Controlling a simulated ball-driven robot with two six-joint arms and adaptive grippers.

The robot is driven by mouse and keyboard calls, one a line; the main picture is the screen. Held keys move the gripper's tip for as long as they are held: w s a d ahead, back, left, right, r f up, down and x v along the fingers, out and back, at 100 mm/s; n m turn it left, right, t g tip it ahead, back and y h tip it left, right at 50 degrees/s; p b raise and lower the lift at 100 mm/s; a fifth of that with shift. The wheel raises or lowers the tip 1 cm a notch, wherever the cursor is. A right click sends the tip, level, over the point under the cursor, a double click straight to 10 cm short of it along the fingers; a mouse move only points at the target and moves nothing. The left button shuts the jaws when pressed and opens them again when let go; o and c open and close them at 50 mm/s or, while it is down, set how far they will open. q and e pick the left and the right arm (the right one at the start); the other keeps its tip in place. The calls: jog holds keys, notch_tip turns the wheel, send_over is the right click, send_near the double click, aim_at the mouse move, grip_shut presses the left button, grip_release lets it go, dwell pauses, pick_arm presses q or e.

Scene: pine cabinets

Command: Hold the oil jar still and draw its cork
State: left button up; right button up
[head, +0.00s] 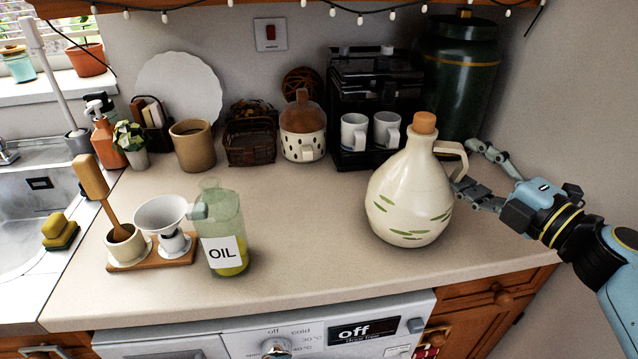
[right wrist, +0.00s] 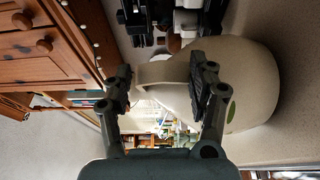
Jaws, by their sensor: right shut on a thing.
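The cream jar (head: 412,195) with green leaf marks stands upright on the worktop at right of centre. Its cork (head: 425,122) sits in the neck. My right gripper (head: 472,170) is at the jar's handle (head: 452,152) from the right and is shut on it. In the right wrist view the handle (right wrist: 160,73) lies between the two fingers (right wrist: 160,85), with the jar body (right wrist: 250,85) on the right.
A green glass bottle (head: 222,238) labelled OIL stands at front left, next to a white funnel (head: 163,213) on a wooden board. The worktop between bottle and jar is clear.

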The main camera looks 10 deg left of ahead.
jog(key=shift+r+p, duration=0.1)
jog(key=shift+p, duration=0.2)
dwell(0.7)
jog(key=o, duration=2.1)
jog(key=shift+c, duration=0.2)
jog(key=shift+p+v, duration=0.7)
jog(key=shift+v, duration=1.45)
jog(key=v, duration=0.4)
jog(key=shift+s+d+p, duration=0.25)
jog(key=shift+p, duration=0.1)
jog(key=shift+r, duration=0.1)
notch_tip(320, 180, up, 8)
jog(key=p, duration=0.8)
